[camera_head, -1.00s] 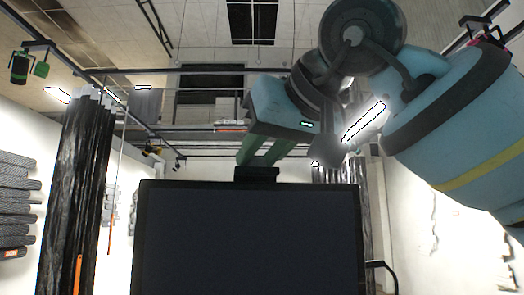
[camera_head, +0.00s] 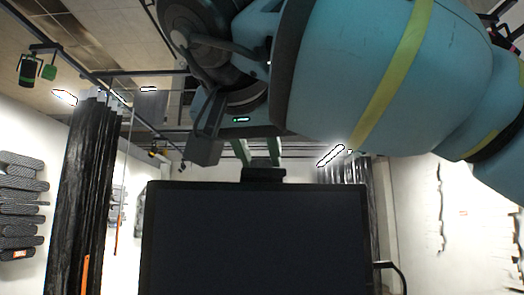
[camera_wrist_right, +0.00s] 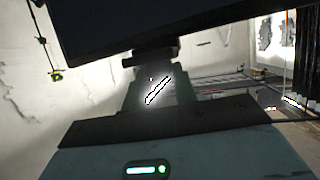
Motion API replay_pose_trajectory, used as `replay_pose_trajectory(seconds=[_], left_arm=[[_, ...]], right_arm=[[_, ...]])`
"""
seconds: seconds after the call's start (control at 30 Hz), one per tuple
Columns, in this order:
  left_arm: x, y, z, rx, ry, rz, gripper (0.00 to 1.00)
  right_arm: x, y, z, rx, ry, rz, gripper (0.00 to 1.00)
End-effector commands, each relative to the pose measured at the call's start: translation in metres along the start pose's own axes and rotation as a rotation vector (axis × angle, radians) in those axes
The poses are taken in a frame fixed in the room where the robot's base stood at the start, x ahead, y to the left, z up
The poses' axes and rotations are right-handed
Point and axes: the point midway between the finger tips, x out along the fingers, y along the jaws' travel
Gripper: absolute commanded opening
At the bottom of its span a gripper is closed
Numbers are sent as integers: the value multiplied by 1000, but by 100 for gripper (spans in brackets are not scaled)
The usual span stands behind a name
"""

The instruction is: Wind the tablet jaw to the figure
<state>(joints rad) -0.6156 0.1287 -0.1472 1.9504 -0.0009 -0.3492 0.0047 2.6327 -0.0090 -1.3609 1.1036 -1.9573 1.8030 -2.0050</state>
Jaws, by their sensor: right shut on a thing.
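The tablet (camera_head: 255,240) is a large dark upright panel in the lower middle of the head view, and its dark face also fills the top of the wrist view (camera_wrist_right: 180,22). A small black block, the tablet jaw (camera_head: 263,175), sits on its top edge; it also shows in the wrist view (camera_wrist_right: 153,58). My right gripper (camera_head: 258,160) comes down from above, its two green fingers shut on the jaw. In the right wrist view the fingers (camera_wrist_right: 156,78) reach the jaw. No readable figure shows. My left gripper is out of view.
A dark curtain (camera_head: 84,190) hangs on the left, with grey wall reliefs (camera_head: 18,205) beyond it. A bent dark rod (camera_head: 398,273) stands at the tablet's right side. My right arm covers much of the upper right. Rails cross overhead.

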Motion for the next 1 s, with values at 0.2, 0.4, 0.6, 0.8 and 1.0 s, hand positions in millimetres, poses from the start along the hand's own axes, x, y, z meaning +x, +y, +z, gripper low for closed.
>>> replay_pose_trajectory(seconds=[0.2, 0.4, 0.6, 0.8, 1.0], left_arm=[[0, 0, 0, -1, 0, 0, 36], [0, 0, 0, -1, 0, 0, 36], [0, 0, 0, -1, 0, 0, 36], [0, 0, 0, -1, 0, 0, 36], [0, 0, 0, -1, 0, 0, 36]], right_arm=[[0, -3, 0, 46, 1, 113, 5], [0, -4, 0, 69, 0, 170, 5], [0, -4, 0, 77, -2, 188, 5], [1, -4, 0, 77, -2, 190, 5], [1, -4, 1, 76, -3, 189, 34]])
